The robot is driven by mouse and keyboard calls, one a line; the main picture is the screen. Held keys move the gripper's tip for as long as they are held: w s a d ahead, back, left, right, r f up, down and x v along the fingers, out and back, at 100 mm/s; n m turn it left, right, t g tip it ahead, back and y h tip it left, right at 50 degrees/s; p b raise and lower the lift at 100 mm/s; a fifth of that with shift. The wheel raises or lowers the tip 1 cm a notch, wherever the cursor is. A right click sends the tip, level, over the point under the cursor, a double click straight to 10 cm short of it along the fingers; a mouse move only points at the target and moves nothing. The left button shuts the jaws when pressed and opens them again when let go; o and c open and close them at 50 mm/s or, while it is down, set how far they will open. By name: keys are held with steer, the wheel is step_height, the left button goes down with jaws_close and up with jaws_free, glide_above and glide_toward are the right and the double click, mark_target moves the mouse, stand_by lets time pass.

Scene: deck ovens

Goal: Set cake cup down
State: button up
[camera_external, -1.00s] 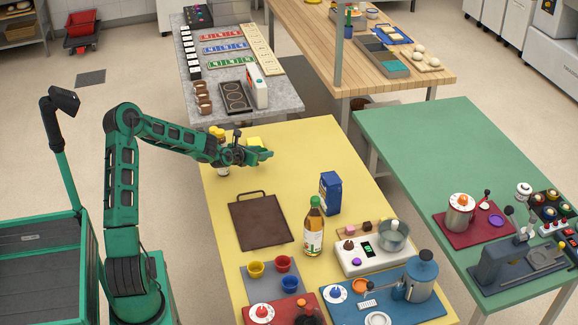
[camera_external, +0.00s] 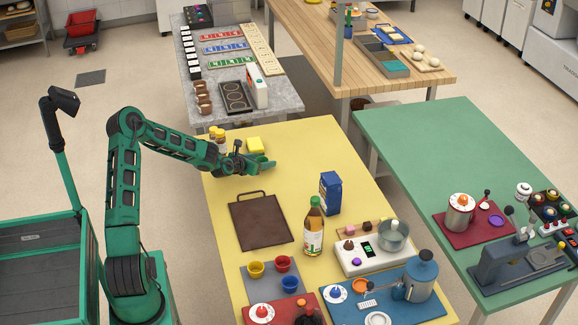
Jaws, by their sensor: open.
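Small cups stand on a grey mat (camera_external: 256,292) at the near left of the yellow table: a yellow cup (camera_external: 256,269), a red cup (camera_external: 283,263) and a blue cup (camera_external: 290,284). I cannot tell which of them is the cake cup. My gripper (camera_external: 266,163) is open above the far left part of the yellow table, well away from these cups. I see no cup between its fingers, though it is small in this view.
A blue carton (camera_external: 330,193), an oil bottle (camera_external: 314,228) and a white scale (camera_external: 353,260) stand to the right. The table's far right is clear.

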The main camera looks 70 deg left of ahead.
steer(key=shift+r, duration=0.1)
steer(key=v, duration=1.2)
steer(key=shift+d, duration=0.1)
